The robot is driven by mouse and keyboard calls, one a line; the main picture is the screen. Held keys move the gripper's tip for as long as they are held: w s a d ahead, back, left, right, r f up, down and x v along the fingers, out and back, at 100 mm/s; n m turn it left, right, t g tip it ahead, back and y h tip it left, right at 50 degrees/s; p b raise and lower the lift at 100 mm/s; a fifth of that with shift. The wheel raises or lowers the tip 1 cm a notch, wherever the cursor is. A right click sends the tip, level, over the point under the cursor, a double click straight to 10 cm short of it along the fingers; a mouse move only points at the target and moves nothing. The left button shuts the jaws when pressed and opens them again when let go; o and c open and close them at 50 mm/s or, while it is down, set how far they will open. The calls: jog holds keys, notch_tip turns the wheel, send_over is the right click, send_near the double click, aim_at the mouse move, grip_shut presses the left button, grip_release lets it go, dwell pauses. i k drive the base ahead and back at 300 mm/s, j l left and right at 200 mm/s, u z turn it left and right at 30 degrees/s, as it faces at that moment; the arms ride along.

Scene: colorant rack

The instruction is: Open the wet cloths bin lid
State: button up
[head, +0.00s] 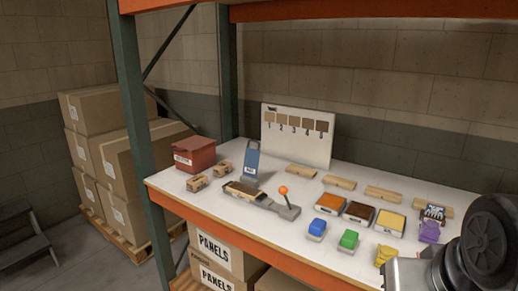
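A red box (194,154) with a white label stands at the left end of the white shelf top. Its label is too small to read surely, but it is the only lidded bin I see, and its top looks shut. My gripper's fingers are not in view. Only a dark and grey part of my arm shows at the lower right, far from the red box.
Wooden blocks and coloured pads (348,240) fill the right. A green upright (136,110) stands left of the red box.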

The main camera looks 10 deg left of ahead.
aim_at(196, 142)
jog(key=u, duration=1.25)
